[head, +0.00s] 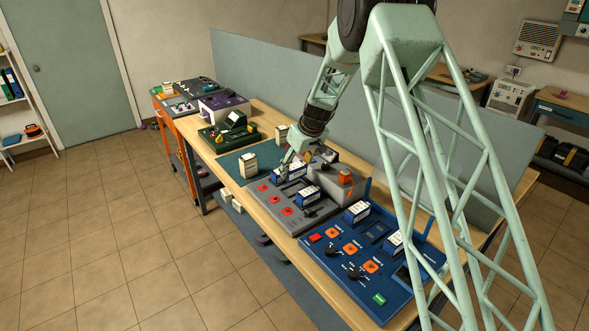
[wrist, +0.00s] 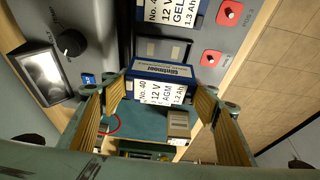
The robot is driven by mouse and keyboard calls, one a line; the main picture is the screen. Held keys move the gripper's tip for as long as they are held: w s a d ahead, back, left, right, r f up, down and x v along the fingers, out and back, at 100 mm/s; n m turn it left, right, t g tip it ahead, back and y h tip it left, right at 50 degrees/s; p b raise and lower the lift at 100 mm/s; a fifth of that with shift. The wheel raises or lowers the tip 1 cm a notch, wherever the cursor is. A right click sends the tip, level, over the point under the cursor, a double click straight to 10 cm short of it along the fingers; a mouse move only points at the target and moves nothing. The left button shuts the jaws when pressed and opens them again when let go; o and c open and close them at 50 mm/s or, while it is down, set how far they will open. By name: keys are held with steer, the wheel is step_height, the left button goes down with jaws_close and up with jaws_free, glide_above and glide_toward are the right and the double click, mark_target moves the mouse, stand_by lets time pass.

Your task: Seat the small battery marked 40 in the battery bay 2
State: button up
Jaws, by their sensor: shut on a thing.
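The small battery marked No. 40 (wrist: 160,84), blue with a white "12 V AGM 1.2 Ah" label, is between the fingers of my gripper (wrist: 160,97) in the wrist view. My gripper is shut on it. In the head view the gripper (head: 289,163) and the blue battery (head: 290,172) are at the far end of the grey bay panel (head: 310,218). Another blue battery, labelled "12 V GEL 1.3 Ah" (wrist: 172,14), stands beside it on the panel and also shows in the head view (head: 307,196). The held battery's underside is hidden, so I cannot tell how deep it sits.
Red buttons (wrist: 210,58) line one side of the grey panel; a black knob (wrist: 71,43) and a lit meter (wrist: 42,78) are on the other. A blue panel (head: 345,262) with batteries is nearer. A cream battery (head: 248,165) stands on a teal mat (head: 232,163) beyond.

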mark_target(297, 178)
stand_by(0.4)
steer(key=shift+f+b, duration=0.7)
steer(key=shift+f, duration=2.15)
steer(key=shift+b, duration=0.95)
steer(key=shift+f+b, duration=0.6)
steer(key=shift+f, duration=0.05)
stand_by(1.1)
steer(key=o, duration=0.9)
steer(key=shift+r, duration=0.1)
steer(key=shift+v, duration=5.45)
